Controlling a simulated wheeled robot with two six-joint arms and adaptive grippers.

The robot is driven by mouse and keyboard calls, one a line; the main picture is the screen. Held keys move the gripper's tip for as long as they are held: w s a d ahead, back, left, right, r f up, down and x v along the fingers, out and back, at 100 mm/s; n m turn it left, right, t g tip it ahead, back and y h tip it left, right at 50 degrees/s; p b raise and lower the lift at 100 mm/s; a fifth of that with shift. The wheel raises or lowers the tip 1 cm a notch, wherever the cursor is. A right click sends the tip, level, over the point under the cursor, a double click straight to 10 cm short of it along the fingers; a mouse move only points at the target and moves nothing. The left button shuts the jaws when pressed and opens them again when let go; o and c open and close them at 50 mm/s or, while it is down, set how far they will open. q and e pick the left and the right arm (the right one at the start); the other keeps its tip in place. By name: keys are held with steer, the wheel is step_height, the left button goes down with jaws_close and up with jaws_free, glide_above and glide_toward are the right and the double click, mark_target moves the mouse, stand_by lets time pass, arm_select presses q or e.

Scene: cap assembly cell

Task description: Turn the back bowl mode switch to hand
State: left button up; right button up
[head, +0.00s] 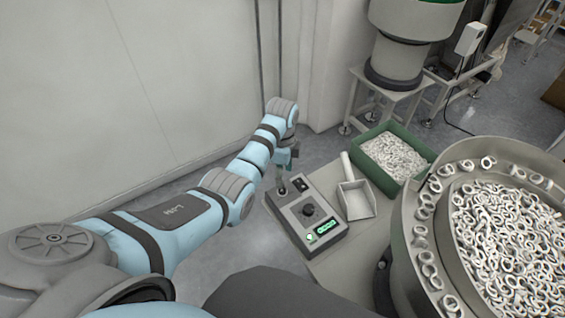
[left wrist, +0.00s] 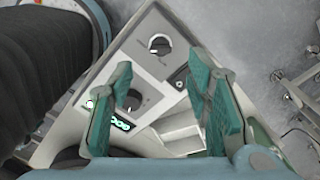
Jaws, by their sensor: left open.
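A grey control box (head: 309,222) stands on the bench. It has a small rotary switch (head: 282,190) at its far left corner, a larger black dial (head: 308,210) in the middle and a green lit display (head: 325,228). My left gripper (head: 287,162) is just above the small switch, open and empty. In the left wrist view the small switch (left wrist: 159,44) shows beyond the open fingertips (left wrist: 166,75), apart from them, and its labels are too small to read. My right gripper is not in view.
A white scoop (head: 356,199) lies right of the box. A green bin (head: 394,158) of white rings stands behind it. A large bowl feeder (head: 400,225) full of rings fills the right. A grey wall (head: 110,90) rises behind my left arm.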

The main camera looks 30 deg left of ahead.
arm_select(q)
step_height(320, 180, up, 5)
steer(key=shift+r, duration=0.15)
stand_by(0.3)
